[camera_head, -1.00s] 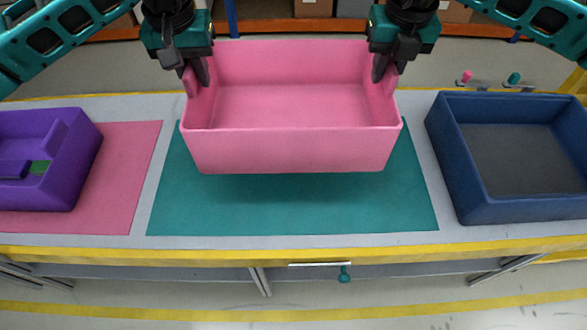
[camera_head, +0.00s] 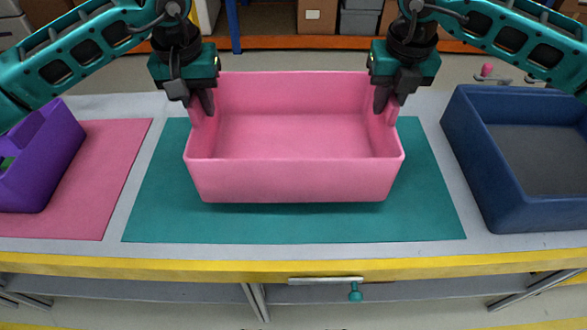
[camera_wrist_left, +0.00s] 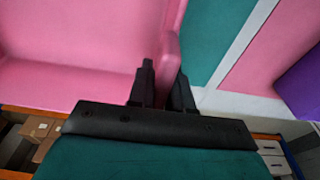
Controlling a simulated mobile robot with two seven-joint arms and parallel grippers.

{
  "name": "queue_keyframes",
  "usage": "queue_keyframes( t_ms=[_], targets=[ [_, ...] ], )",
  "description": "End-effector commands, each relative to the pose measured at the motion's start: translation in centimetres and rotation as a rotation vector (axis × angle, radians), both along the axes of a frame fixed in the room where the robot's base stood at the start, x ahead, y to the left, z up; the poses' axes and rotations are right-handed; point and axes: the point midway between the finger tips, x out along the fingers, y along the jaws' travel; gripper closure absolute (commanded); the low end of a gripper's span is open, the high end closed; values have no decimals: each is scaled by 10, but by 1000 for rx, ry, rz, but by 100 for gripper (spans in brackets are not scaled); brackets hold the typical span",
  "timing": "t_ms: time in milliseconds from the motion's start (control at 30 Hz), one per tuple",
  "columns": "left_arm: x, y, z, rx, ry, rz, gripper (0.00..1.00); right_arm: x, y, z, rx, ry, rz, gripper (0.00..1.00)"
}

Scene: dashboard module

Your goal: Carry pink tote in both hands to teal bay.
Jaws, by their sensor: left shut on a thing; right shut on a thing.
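The empty pink tote (camera_head: 295,181) is upright over the teal bay (camera_head: 300,226), within its edges in the head view. Only a thin dark shadow shows under its front edge; I cannot tell whether it touches the mat. My left gripper (camera_head: 204,103) is shut on the tote's left wall, and my right gripper (camera_head: 386,101) is shut on its right wall. In the left wrist view, the left fingers (camera_wrist_left: 164,82) straddle the wall of the tote (camera_wrist_left: 75,35), with the teal bay (camera_wrist_left: 214,35) beside it.
A purple tote (camera_head: 45,165) sits on a pink mat (camera_head: 112,165) at the left. A dark blue tote (camera_head: 520,205) stands at the right. A yellow strip (camera_head: 200,265) runs along the table's front edge. Shelves with boxes (camera_head: 316,15) stand behind.

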Motion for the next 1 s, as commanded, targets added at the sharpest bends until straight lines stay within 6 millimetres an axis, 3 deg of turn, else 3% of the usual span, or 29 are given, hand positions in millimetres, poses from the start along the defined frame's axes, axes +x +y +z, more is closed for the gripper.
queue_keyframes(
  t_ms=[367, 1000],
  targets=[
    [0, 0, -7, 0, -1, 0, 100, 0, 0, -7, 0, -1, 0, 100],
    [0, 0, -42, 0, -1, 0, 100, 0, 0, -42, 0, -1, 0, 100]
  ],
)
